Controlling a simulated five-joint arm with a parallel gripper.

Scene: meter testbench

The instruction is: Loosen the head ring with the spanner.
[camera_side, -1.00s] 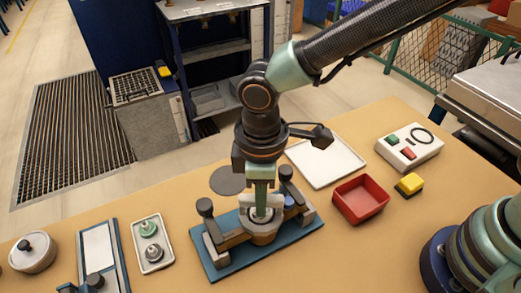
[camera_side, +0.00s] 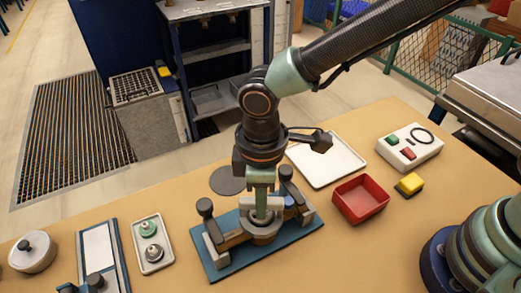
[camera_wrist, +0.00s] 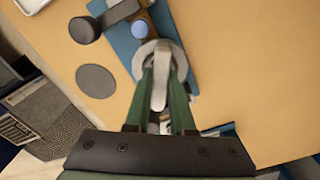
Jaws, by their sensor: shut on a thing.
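My gripper (camera_side: 262,208) points straight down over the middle of the blue fixture plate (camera_side: 222,268). Its green fingers also show in the wrist view (camera_wrist: 163,100), shut on the pale grey metal spanner (camera_wrist: 159,88). The spanner's grey metal also shows beside the fingers in the side view (camera_side: 276,203). Its lower end is at the round head ring (camera_side: 262,238), which sits between the fixture's dark clamps. The fingers and spanner hide much of the ring, so I cannot tell how the spanner seats on it.
Black-knobbed clamp posts (camera_side: 205,208) stand on both sides of my gripper. A small tray with fittings (camera_side: 152,245) is left.

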